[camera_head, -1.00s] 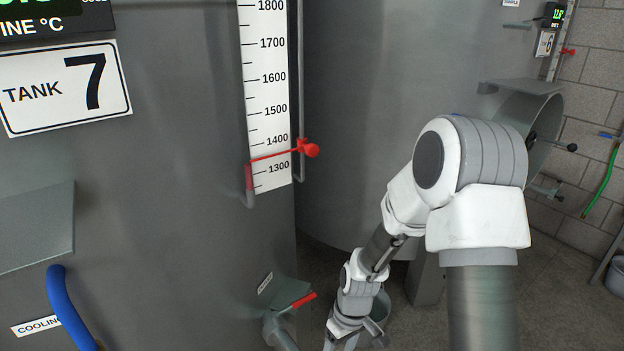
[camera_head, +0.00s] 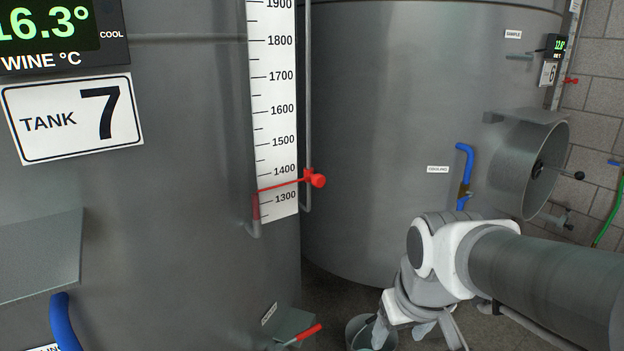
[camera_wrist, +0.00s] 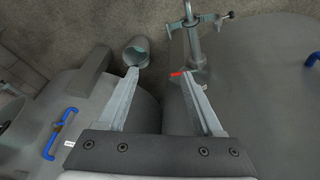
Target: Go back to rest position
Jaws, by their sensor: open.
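My gripper shows in the wrist view (camera_wrist: 160,73), with its two long fingers spread wide apart and nothing between them. Past the fingertips lie the dark floor, a grey bucket (camera_wrist: 136,52) and a valve with a red handle (camera_wrist: 178,74). The arm is in front of the rear tank (camera_head: 400,120) and apart from Tank 7 (camera_head: 170,230).
Tank 7 fills the left, with a level scale (camera_head: 277,130), a red level pointer (camera_head: 317,180) and a low red-handled valve (camera_head: 309,332). The bucket (camera_head: 360,330) stands on the floor between the tanks. The rear tank has a blue pipe (camera_head: 465,165) and a protruding round hatch (camera_head: 525,175).

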